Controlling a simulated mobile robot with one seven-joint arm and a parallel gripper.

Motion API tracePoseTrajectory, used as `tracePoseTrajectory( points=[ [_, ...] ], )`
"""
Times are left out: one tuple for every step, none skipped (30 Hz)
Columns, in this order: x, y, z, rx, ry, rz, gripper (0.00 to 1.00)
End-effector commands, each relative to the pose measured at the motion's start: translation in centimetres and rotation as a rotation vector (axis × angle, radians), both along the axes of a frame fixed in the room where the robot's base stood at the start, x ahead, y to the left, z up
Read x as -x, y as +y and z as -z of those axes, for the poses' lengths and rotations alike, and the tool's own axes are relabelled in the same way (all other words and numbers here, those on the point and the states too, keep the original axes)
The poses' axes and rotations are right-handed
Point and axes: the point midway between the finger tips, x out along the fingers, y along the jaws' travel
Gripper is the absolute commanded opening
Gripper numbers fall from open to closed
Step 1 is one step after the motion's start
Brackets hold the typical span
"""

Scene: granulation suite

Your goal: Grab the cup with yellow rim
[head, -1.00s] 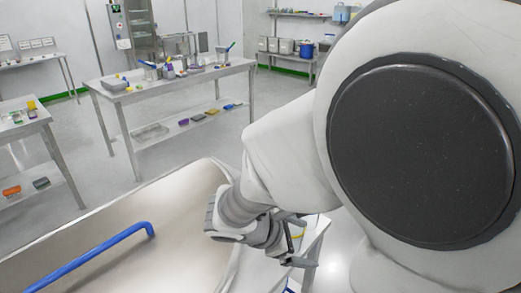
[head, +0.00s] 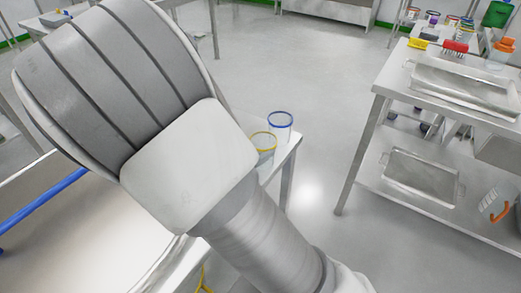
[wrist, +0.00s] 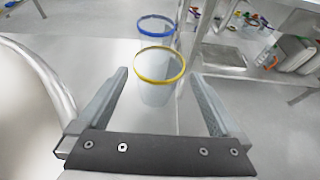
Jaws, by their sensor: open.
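The cup with yellow rim (head: 264,146) stands upright near the corner of a small metal table, partly hidden by my arm in the head view. In the wrist view the yellow-rimmed cup (wrist: 158,82) is clear and white, in line with the gap between my fingers. My gripper (wrist: 160,95) is open, with one finger on each side of that gap and nothing held. I cannot tell whether the cup is within the fingers' reach. A similar cup with blue rim (head: 280,125) stands just behind it and also shows in the wrist view (wrist: 157,27).
A large pale tub with a blue bar (head: 40,205) lies left of my arm. A metal bench with trays (head: 460,85) stands at the right, with open floor (head: 320,100) between it and the small table.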

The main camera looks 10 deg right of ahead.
Motion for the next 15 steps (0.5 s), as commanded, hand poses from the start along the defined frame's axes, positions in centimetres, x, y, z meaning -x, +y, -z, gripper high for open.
tracePoseTrajectory(
  points=[
    [-0.6,-0.8,0.8,0.000,-0.001,0.004,1.00],
    [-1.0,-1.1,0.9,0.001,-0.001,0.003,1.00],
    [-1.4,-1.6,1.2,0.000,0.000,0.004,1.00],
    [-1.7,-1.8,1.3,0.000,-0.001,0.004,1.00],
    [-1.9,-2.0,1.4,0.001,-0.001,0.002,1.00],
    [-2.2,-2.2,1.5,0.000,0.000,0.001,1.00],
    [-2.4,-2.4,1.5,-0.001,0.000,0.001,1.00],
    [-2.5,-2.5,1.6,0.000,0.000,0.001,1.00],
    [-2.6,-2.6,1.6,0.000,0.000,0.001,1.00],
    [-2.7,-2.7,1.7,0.000,0.000,0.001,1.00],
    [-2.8,-2.8,1.8,0.000,0.000,0.001,1.00],
    [-3.0,-3.0,2.0,0.000,0.000,0.001,1.00],
    [-3.3,-3.2,2.3,-0.001,0.001,0.002,1.00],
    [-3.6,-3.5,2.6,0.000,0.000,0.003,1.00],
    [-4.0,-3.9,2.9,0.001,0.000,0.004,1.00]
  ],
)
